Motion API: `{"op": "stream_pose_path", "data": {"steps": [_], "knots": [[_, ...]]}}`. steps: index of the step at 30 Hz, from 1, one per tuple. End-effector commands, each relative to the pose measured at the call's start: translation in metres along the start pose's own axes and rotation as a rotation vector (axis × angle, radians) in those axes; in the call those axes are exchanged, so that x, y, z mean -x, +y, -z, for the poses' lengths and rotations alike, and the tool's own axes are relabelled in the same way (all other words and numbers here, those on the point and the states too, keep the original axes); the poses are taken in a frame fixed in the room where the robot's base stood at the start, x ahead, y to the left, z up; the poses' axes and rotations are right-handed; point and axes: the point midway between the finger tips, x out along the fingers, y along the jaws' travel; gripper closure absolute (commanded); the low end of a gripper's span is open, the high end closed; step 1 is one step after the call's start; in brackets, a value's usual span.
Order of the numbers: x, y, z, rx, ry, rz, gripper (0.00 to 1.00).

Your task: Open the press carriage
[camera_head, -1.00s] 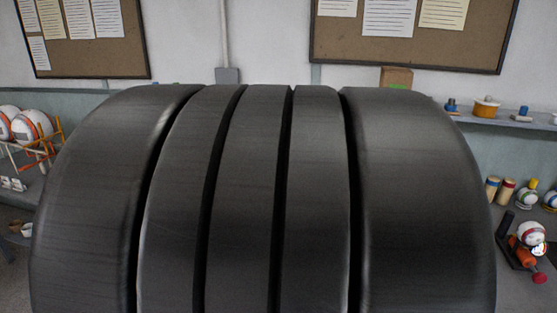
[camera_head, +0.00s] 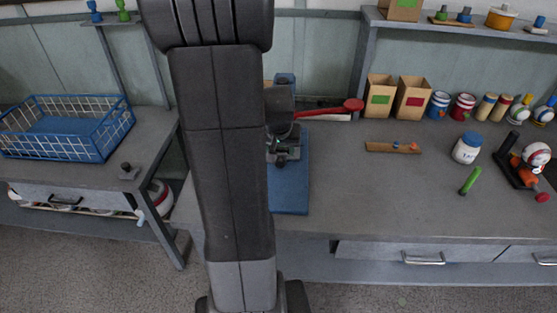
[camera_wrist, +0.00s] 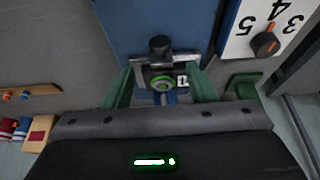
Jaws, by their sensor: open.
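The press (camera_head: 290,195) stands on the bench with a blue base plate and a red lever (camera_head: 325,110) pointing right. My arm hides its left part. In the wrist view a grey metal bracket with a black knob (camera_wrist: 160,45) sits at the edge of a blue plate (camera_wrist: 150,18); it looks like the carriage. My gripper (camera_wrist: 162,86) is open, with one green finger on each side of the bracket's lower part and a green-ringed round part. I cannot tell whether the fingers touch it. In the head view the gripper is mostly hidden by my arm.
A dial panel (camera_wrist: 245,38) with numbers and an orange pointer is right of the plate in the wrist view. A blue basket (camera_head: 60,135) is left.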

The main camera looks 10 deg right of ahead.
Motion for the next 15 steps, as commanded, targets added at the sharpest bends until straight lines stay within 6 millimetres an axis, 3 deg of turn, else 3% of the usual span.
{"op": "stream_pose_path", "data": {"steps": [15], "knots": [[-0.075, 0.001, -0.001, 0.001, -0.003, -0.001, 0.49]]}}
